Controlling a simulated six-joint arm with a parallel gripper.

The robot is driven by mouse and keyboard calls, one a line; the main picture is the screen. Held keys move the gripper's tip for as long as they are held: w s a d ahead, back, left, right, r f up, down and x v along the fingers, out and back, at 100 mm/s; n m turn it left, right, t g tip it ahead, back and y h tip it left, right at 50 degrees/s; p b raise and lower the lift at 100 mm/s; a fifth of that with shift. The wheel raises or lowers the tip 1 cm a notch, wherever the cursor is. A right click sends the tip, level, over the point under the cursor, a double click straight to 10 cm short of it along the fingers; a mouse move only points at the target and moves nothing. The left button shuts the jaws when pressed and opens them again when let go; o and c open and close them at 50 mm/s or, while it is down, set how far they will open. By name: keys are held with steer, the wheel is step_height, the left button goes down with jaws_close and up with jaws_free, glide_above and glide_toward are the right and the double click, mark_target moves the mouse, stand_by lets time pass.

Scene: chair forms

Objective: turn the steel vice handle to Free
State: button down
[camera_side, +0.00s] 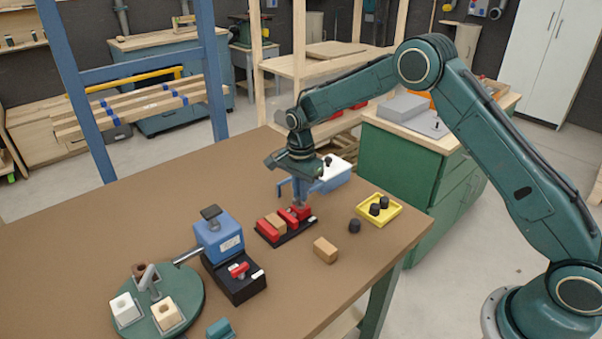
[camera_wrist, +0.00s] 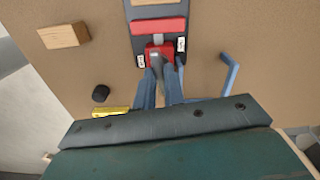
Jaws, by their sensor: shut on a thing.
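The vice (camera_side: 286,228) has red jaws on a dark base and stands near the middle of the brown table. A wooden piece sits between its jaws in the side view. The vice also shows at the top of the wrist view (camera_wrist: 159,25), with a white label on each side of its near red block. My gripper (camera_side: 299,201) points down at the right end of the vice. Its blue fingers (camera_wrist: 160,88) are shut on the steel handle by that red block. The fingers hide most of the handle, and I cannot read the labels or tell its exact angle.
A yellow tray (camera_side: 378,211) with dark knobs, a loose dark knob (camera_side: 355,226) and a wooden block (camera_side: 325,250) lie close right. A blue bin (camera_side: 332,176) stands behind. A blue device (camera_side: 219,237) and green turntable (camera_side: 190,300) stand left.

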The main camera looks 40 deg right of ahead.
steer(key=shift+r+m, duration=0.1)
steer(key=shift+m, duration=0.6)
steer(key=c, duration=1.5)
jaws_free()
steer(key=shift+r, duration=6.9)
